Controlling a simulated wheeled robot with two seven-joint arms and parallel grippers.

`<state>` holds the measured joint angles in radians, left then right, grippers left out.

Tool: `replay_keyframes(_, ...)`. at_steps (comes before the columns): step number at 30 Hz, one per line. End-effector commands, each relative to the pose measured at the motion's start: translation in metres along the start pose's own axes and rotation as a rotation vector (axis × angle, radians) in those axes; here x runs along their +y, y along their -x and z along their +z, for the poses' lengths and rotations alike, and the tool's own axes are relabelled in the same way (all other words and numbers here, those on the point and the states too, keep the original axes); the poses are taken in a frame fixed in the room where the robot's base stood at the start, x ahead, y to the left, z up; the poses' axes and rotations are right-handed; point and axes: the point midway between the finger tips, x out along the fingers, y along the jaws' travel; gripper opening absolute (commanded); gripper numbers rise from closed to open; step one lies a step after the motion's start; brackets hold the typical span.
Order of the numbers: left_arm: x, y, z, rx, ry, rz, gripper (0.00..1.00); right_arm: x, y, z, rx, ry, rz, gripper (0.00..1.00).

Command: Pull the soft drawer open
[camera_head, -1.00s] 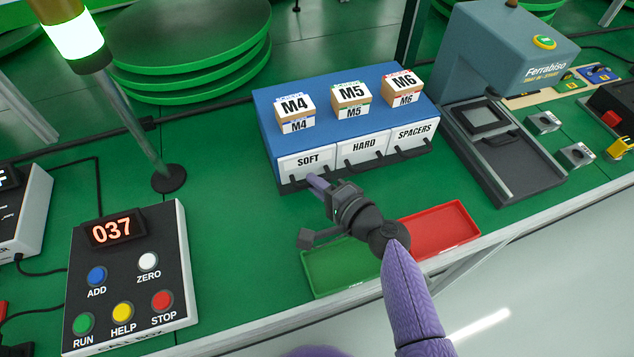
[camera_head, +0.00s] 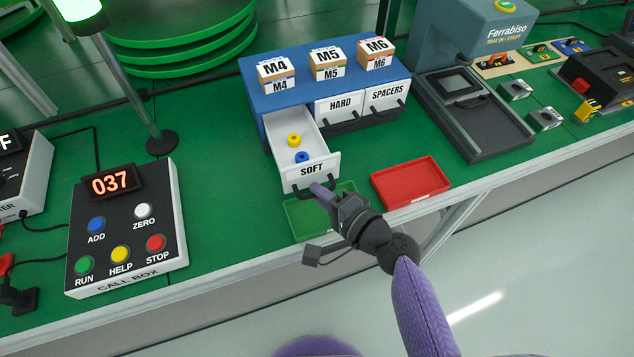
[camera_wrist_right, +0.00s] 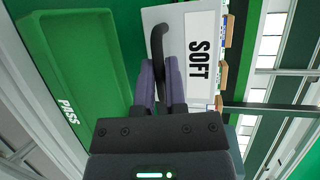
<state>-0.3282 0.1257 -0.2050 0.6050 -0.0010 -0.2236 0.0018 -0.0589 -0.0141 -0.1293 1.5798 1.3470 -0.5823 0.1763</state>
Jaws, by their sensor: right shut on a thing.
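The soft drawer (camera_head: 311,171) is white and stands pulled well out of the blue cabinet (camera_head: 258,100). A yellow ring-like part (camera_head: 294,140) and a blue one (camera_head: 301,157) lie inside it. My right gripper (camera_head: 319,190) is shut on the dark drawer handle (camera_head: 302,194) at the drawer's front. In the right wrist view the purple fingers (camera_wrist_right: 162,80) close around the handle (camera_wrist_right: 157,45), beside the SOFT label (camera_wrist_right: 199,60). My left gripper is not in view.
The hard (camera_head: 340,105) and spacers (camera_head: 387,95) drawers are closed. A green tray (camera_head: 300,218) lies under and beside the open drawer's front; a red tray (camera_head: 410,182) is to its right. The call box (camera_head: 126,228) stands at left. Small boxes stand on the cabinet.

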Motion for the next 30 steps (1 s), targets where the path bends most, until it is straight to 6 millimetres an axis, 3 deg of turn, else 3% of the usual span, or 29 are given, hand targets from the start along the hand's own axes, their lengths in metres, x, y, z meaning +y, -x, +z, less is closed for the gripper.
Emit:
replay_keyframes(13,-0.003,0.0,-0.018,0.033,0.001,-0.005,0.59,0.002,0.006,0.003,-0.001,0.0,0.002,0.0)
replay_keyframes(14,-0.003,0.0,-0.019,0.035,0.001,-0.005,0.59,0.002,0.006,0.003,-0.001,0.0,0.002,0.2)
replay_keyframes(18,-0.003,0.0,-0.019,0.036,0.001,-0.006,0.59,0.001,0.006,0.003,-0.001,0.0,0.001,0.5)
replay_keyframes(26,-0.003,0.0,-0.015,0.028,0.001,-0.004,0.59,0.001,0.006,0.003,-0.001,0.0,-0.001,0.5)
replay_keyframes(30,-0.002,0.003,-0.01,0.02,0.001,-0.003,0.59,0.001,0.021,0.003,0.001,0.0,0.001,0.5)
